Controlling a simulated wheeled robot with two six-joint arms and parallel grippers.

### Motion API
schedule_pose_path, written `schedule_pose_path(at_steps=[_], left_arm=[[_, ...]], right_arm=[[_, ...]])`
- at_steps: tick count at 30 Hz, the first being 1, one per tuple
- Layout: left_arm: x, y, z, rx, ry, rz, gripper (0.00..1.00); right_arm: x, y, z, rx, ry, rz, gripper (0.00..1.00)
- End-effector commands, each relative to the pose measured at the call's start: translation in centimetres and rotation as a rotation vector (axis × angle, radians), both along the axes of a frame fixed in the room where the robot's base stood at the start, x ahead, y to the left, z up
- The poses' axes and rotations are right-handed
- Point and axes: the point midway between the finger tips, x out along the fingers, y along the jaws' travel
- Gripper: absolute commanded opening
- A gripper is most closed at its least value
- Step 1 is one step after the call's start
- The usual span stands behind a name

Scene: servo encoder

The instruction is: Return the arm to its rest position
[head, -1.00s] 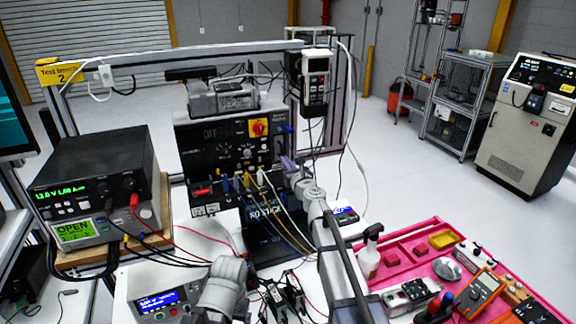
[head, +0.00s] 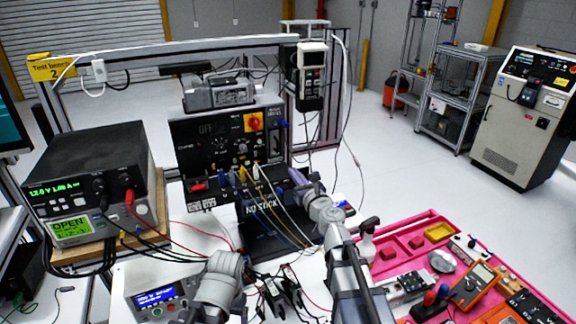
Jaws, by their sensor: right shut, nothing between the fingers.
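My right arm reaches up from the bottom middle of the head view. Its gripper (head: 301,180) is at the right edge of the black test panel (head: 225,140), shut and empty, with its tips small and partly lost against the dark panel. I cannot tell whether it touches the panel. Coloured leads (head: 262,205) hang from the panel's lower sockets, just left of the gripper.
A black power supply (head: 88,170) stands at the left. A handheld meter (head: 311,75) hangs from the bench frame, above the right gripper. A pink tray (head: 408,243) with tools and an orange multimeter (head: 473,284) lies at the right. Open floor lies beyond.

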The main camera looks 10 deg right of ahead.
Motion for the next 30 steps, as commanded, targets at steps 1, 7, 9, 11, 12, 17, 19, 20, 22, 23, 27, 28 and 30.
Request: schedule_pose_path(at_steps=[1, 7, 9, 11, 12, 17, 19, 20, 22, 23, 27, 28, 30], left_arm=[[0.0, 0.0, 0.0, 0.000, 0.000, 0.000, 0.82], [0.0, 0.0, 0.0, 0.000, 0.000, 0.000, 0.82], [0.0, 0.0, 0.0, 0.000, 0.000, 0.000, 0.82], [0.0, 0.0, 0.0, 0.000, 0.000, 0.000, 0.82], [0.0, 0.0, 0.0, 0.000, 0.000, 0.000, 0.82], [0.0, 0.0, 0.0, 0.000, 0.000, 0.000, 0.82], [0.0, 0.0, 0.0, 0.000, 0.000, 0.000, 0.82], [0.0, 0.0, 0.0, 0.000, 0.000, 0.000, 0.82], [0.0, 0.0, 0.0, 0.000, 0.000, 0.000, 0.82], [0.0, 0.0, 0.0, 0.000, 0.000, 0.000, 0.82], [0.0, 0.0, 0.0, 0.000, 0.000, 0.000, 0.82], [0.0, 0.0, 0.0, 0.000, 0.000, 0.000, 0.82], [0.0, 0.0, 0.0, 0.000, 0.000, 0.000, 0.82]], right_arm=[[-1.3, -0.2, 0.0, 0.000, 0.000, -0.001, 0.00], [-2.3, -0.5, 0.0, 0.000, 0.000, 0.000, 0.00], [-2.3, -0.3, 0.0, -0.011, 0.000, 0.005, 0.00], [-2.4, 0.3, -0.2, -0.059, -0.002, 0.027, 0.00], [-2.6, 1.0, -0.5, -0.124, -0.005, 0.055, 0.00], [-4.9, 6.0, -3.9, -0.646, -0.034, 0.304, 0.00], [-6.7, 8.1, -6.6, -0.936, -0.055, 0.465, 0.00], [-7.6, 8.7, -7.9, -1.055, -0.065, 0.538, 0.00], [-9.9, 9.5, -11.1, -1.323, -0.089, 0.721, 0.00], [-11.0, 9.5, -12.4, -1.431, -0.100, 0.804, 0.00], [-15.8, 8.0, -17.6, -1.832, -0.147, 1.201, 0.00], [-16.8, 7.4, -18.4, -1.896, -0.155, 1.283, 0.00], [-18.9, 5.9, -19.9, -2.015, -0.172, 1.472, 0.00]])
